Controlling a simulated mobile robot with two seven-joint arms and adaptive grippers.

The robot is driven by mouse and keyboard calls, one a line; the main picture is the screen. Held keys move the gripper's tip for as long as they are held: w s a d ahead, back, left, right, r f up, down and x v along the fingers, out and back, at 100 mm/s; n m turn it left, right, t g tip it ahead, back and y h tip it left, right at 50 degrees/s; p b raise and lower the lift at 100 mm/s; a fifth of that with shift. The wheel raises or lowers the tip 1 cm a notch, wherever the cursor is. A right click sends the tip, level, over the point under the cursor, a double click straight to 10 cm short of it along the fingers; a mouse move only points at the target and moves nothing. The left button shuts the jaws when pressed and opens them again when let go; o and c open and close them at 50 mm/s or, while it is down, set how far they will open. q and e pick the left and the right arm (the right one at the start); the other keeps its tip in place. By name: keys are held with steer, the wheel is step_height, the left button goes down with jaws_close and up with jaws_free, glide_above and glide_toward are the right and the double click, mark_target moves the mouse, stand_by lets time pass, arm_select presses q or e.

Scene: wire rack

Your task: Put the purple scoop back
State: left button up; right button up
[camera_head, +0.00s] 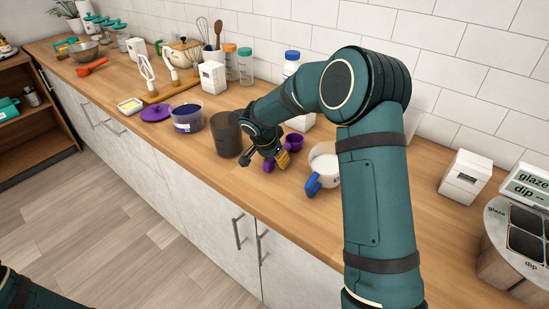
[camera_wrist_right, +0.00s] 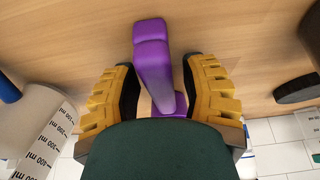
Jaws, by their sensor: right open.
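The purple scoop (camera_head: 294,142) lies on the wooden counter between the dark canister and the jug. In the right wrist view its purple handle (camera_wrist_right: 152,60) runs between my two yellow-padded fingers. My right gripper (camera_head: 275,162) is open, with gaps showing between the fingers and the handle; it also shows in the wrist view (camera_wrist_right: 160,75). In the head view the gripper and wrist hide part of the scoop. A tub (camera_head: 188,120) with dark blue contents stands to the left, beside a purple lid (camera_head: 157,113) lying on the counter. My left gripper is out of view.
A dark canister (camera_head: 227,136) stands close left of my right gripper. A jug with a blue handle (camera_head: 323,163) stands close right. A white box (camera_head: 465,176) and a glaze stand (camera_head: 495,240) are farther right. Bottles and utensils line the back wall.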

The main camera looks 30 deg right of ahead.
steer(key=p+v, duration=0.1)
steer(key=v, duration=1.1)
steer(key=shift+a, duration=0.1)
